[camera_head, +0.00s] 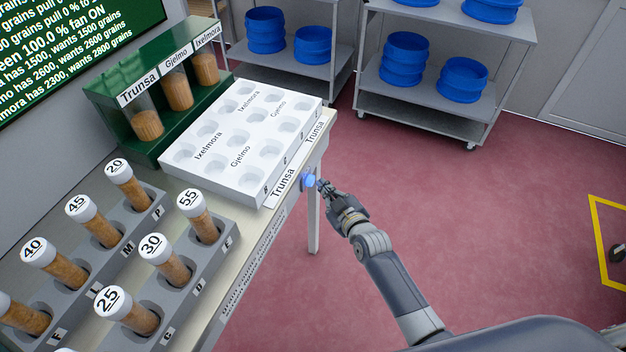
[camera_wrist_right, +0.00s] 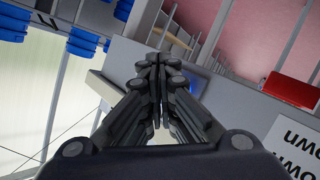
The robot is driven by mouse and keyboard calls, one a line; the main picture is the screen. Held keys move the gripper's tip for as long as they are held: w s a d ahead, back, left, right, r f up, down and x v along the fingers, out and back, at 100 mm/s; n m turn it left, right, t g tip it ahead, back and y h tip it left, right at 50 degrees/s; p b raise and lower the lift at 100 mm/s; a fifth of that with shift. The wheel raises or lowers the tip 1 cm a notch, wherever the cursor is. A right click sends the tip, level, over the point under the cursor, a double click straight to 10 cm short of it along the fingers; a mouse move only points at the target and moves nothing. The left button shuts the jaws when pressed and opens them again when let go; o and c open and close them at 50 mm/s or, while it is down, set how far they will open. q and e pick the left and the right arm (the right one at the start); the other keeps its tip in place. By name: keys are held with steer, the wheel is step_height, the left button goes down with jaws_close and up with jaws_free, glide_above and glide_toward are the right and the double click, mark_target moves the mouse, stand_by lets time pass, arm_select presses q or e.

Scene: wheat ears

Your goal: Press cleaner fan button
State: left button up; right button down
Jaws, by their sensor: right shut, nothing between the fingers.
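A round blue button (camera_head: 309,180) sits on the front edge of the steel table, close to the label reading Trunsa. My right gripper (camera_head: 322,186) is shut and empty, with its fingertips right beside the button; I cannot tell whether they touch it. In the right wrist view the closed fingers (camera_wrist_right: 158,75) point at a grey panel, and a bit of blue glow (camera_wrist_right: 190,87) shows just behind them, mostly hidden. My left gripper is not in view.
A white tray (camera_head: 225,172) with empty wells stands on the table (camera_head: 236,262). Capped, numbered grain tubes stand in grey racks (camera_head: 203,255) nearer me. A green holder (camera_head: 107,120) carries three grain jars. Carts (camera_head: 430,105) with blue sieves stand behind.

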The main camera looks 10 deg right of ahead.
steer(key=shift+s+d, duration=0.1)
steer(key=shift+s+d+p, duration=0.3)
steer(key=shift+s+d, duration=0.45)
steer(key=shift+d, duration=0.3)
steer(key=shift+s+d+p, duration=0.3)
steer(key=shift+s+d, duration=0.4)
steer(key=shift+d, duration=0.35)
